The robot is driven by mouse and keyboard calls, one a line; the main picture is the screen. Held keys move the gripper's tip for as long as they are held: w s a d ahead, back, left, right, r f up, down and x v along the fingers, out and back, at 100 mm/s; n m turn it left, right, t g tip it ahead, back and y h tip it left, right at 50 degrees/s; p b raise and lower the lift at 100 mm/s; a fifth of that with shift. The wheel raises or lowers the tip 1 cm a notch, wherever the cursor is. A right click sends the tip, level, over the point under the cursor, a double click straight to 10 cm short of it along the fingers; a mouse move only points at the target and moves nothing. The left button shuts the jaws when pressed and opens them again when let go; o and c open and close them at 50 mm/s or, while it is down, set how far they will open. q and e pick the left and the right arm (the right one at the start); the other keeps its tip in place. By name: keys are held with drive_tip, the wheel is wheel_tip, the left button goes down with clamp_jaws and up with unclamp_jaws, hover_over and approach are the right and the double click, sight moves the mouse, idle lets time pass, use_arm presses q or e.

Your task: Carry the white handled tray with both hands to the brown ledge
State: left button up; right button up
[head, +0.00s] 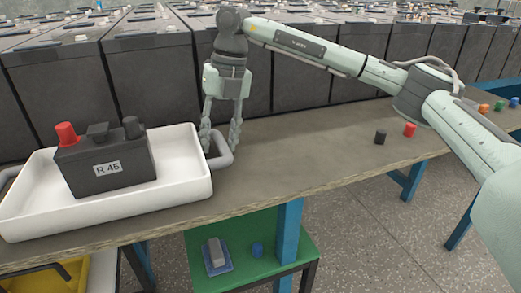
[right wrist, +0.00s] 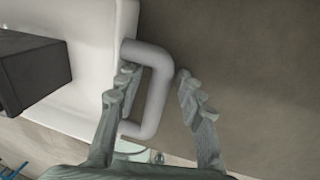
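The white tray (head: 180,179) rests on a brown-grey bench top at the left, with a black battery marked R 45 (head: 108,165) standing in it. The tray's grey right handle (head: 224,158) also shows in the right wrist view (right wrist: 161,92). My right gripper (head: 221,148) points down at this handle. In the right wrist view its fingers (right wrist: 156,82) are spread, one on each side of the handle bar, with a clear gap on the outer side. The left handle (head: 8,174) shows partly at the picture's left edge. My left gripper is out of view. I cannot single out a separate brown ledge.
A row of large dark batteries (head: 150,75) stands close behind the tray. The bench top (head: 300,150) is clear right of the handle, up to small black (head: 380,137) and red (head: 409,130) caps. A green lower shelf (head: 280,250) sits below the front edge.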

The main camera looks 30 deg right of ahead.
drive_tip(key=shift+r, duration=0.35)
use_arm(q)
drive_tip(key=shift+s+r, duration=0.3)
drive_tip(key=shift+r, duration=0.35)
use_arm(e)
wheel_tip(320, 180, up, 11)
drive_tip(key=d, duration=0.2)
drive_tip(key=shift+s+d, duration=0.15)
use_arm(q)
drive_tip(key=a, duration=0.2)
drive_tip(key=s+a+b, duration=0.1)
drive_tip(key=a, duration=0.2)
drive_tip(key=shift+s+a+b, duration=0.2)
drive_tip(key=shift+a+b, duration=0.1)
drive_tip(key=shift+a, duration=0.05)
use_arm(e)
drive_tip(key=shift+f, duration=0.75)
